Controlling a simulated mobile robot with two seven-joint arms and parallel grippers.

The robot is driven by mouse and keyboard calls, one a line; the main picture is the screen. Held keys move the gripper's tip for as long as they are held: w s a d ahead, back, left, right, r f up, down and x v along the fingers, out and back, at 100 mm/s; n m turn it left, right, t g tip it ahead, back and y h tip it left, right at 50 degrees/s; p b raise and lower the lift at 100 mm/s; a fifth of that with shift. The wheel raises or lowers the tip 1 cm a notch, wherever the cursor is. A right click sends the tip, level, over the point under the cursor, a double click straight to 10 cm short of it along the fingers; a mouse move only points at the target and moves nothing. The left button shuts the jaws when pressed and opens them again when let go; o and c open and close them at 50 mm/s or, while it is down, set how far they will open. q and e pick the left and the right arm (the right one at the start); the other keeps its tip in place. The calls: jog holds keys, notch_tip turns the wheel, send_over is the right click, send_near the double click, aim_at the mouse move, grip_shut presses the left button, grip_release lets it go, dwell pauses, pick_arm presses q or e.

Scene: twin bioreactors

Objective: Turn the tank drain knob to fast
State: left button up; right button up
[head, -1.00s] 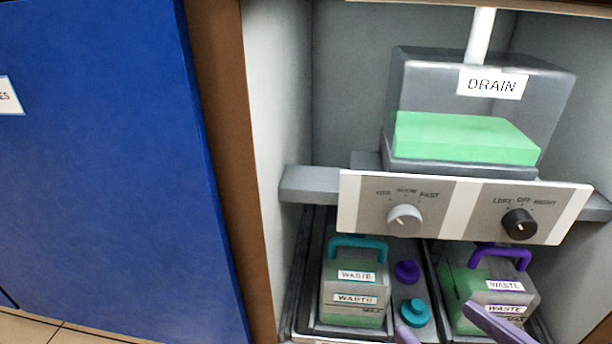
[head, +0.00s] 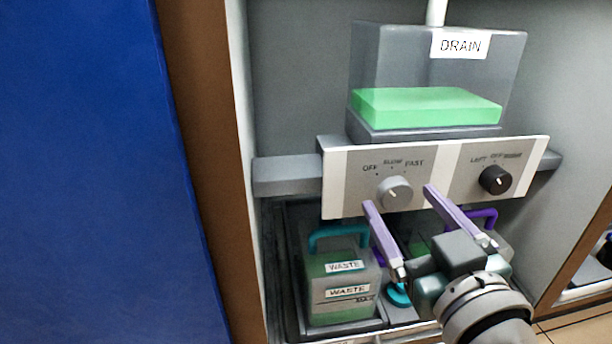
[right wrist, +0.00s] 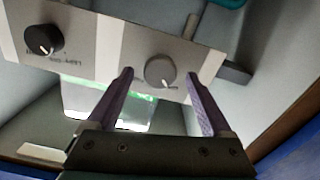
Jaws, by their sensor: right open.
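The grey tank drain knob (head: 394,193) sits on the left half of the white and grey control panel (head: 333,183), under the labels OFF, SLOW and FAST. I cannot tell surely which label its mark points to. My right gripper (head: 398,196) is open, with one lilac finger to each side of the knob and gaps between. In the right wrist view the knob (right wrist: 160,71) shows between the fingertips, a little beyond them. The clear drain tank (head: 437,62) above holds green liquid. My left gripper is not in view.
A black knob (head: 495,180) with LEFT, OFF and RIGHT labels is right of the grey knob. Below the panel stand a waste bottle with a teal handle (head: 338,231) and one with a purple handle (head: 484,214), partly hidden. Cabinet walls close in both sides.

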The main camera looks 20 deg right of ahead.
jog(key=shift+x, duration=0.8)
jog(key=shift+s, duration=0.1)
grip_shut()
